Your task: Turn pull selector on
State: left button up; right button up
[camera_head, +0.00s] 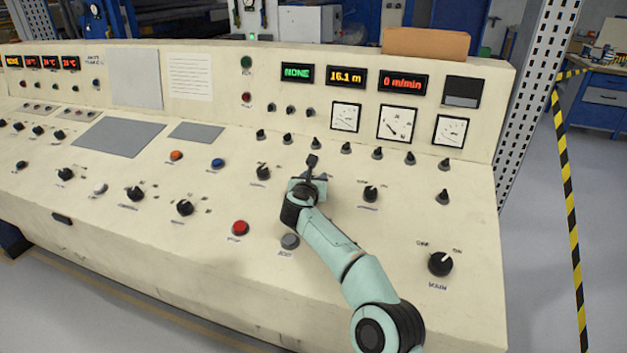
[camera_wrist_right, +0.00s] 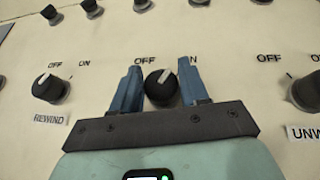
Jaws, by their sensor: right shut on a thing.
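The selector knob (camera_wrist_right: 160,92) is black and round, with OFF at its upper left and a partly covered ON at its upper right. Its white mark points up and right, toward ON. It sits between the REWIND and UNWIND knobs; its own label is hidden under my gripper. My right gripper (camera_wrist_right: 162,77) is shut on this knob, with one blue finger on each side. In the head view, my right gripper (camera_head: 309,184) is low over the sloping panel and hides the knob. My left gripper is not in view.
The REWIND knob (camera_wrist_right: 48,88) is to the left and the UNWIND knob (camera_wrist_right: 316,88) to the right. A grey button (camera_head: 290,241) and a red button (camera_head: 240,228) lie near my right arm. The MAIN knob (camera_head: 440,264) is at lower right.

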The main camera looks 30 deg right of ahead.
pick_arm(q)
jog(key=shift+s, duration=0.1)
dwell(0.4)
pick_arm(e)
jog(key=o, duration=1)
jog(key=shift+c, duration=0.2)
jog(key=shift+s+a+r+b, duration=0.15)
jog(key=shift+s+a+b, duration=0.2)
jog(key=shift+s+a, duration=0.1)
jog(key=b+v, duration=0.1)
jog(key=v, duration=0.2)
jog(key=shift+s+a+r, duration=0.1)
jog(key=shift+s+a, duration=0.1)
jog(key=shift+a, duration=0.05)
jog(key=v, duration=0.7)
jog(key=shift+a+r, duration=0.1)
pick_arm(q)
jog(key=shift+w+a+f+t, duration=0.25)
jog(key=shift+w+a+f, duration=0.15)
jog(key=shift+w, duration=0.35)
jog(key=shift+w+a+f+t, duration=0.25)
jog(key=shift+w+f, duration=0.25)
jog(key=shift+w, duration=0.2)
pick_arm(e)
jog(key=shift+s+a+r, duration=0.1)
jog(key=shift+s+a, duration=0.25)
jog(key=shift+s, duration=0.1)
